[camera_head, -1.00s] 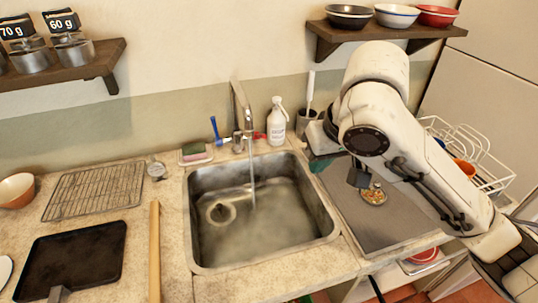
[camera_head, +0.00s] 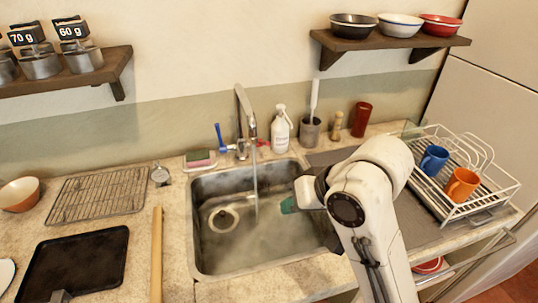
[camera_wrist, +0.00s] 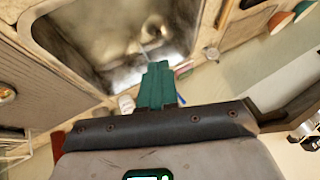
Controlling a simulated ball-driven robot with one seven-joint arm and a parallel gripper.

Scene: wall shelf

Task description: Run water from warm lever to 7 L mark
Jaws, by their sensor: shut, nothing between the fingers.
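The tap (camera_head: 243,105) stands behind the steel sink (camera_head: 195,235), and a stream of water (camera_head: 255,185) falls from its spout into the basin. A blue lever (camera_head: 219,138) stands upright left of the tap. A red lever (camera_head: 263,143) lies low to its right. The drain (camera_head: 223,219) shows in the basin; no litre mark is readable. My gripper (camera_head: 288,205) is over the sink's right side, its teal fingers right of the stream and apart from both levers. In the wrist view my gripper (camera_wrist: 158,85) is shut and empty, with the sink (camera_wrist: 95,80) beyond it.
A white pump bottle (camera_head: 281,130) and a grey brush holder (camera_head: 310,132) stand behind the sink, near the red lever. A sponge (camera_head: 199,158) lies left of the tap. A dish rack (camera_head: 490,205) with mugs stands right.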

